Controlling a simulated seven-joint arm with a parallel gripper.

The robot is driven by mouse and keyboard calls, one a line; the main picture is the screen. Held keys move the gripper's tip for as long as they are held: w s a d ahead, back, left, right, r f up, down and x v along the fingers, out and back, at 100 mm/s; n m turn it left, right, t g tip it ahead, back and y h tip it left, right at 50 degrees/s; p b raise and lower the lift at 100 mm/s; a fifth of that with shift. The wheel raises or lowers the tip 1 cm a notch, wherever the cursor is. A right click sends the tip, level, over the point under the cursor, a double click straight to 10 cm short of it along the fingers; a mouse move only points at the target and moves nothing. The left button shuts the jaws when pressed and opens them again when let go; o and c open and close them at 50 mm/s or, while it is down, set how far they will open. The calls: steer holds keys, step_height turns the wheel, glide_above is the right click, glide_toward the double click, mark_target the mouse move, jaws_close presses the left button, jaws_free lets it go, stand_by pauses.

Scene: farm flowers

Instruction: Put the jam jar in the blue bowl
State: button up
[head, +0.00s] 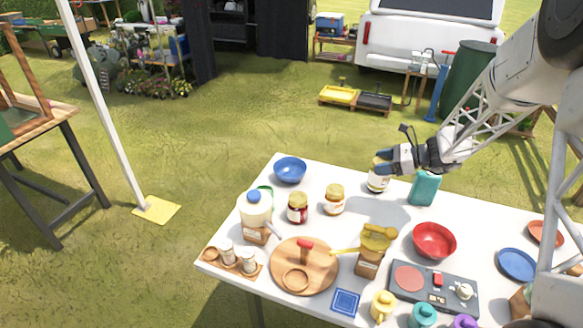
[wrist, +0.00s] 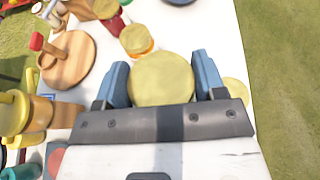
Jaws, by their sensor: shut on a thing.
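The blue bowl (head: 290,170) stands empty at the table's far left corner. A jar with a gold lid and pale label (head: 377,181) is between my gripper's blue fingers (head: 381,168), near the far edge. The wrist view shows its round lid (wrist: 163,80) gripped from both sides. Its contents are hard to make out, and I cannot tell whether it touches the table. A gold-lidded jar with dark red contents (head: 297,208) stands below the bowl, apart from my gripper. A gold-lidded jar with orange contents (head: 334,199) stands between the red jar and my gripper.
A teal container (head: 424,188) stands right of the held jar. Another round yellow top (wrist: 237,90) shows beside the right finger in the wrist view. A white jug with a blue lid (head: 256,212), a round board (head: 318,278) and a red bowl (head: 434,240) are nearer.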

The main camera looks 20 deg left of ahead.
steer(key=w+a, duration=0.1)
steer(key=a, duration=1.5)
steer(key=w+a+r+t, duration=0.1)
steer(key=w+a, duration=0.1)
steer(key=a, duration=1.4)
steer(key=shift+w+a+r+m, duration=0.15)
steer(key=shift+w+m, duration=0.1)
steer(key=shift+m, duration=0.15)
step_height(320, 180, down, 6)
steer(key=shift+f, duration=2)
steer(key=shift+f, duration=0.15)
steer(key=o, duration=1.5)
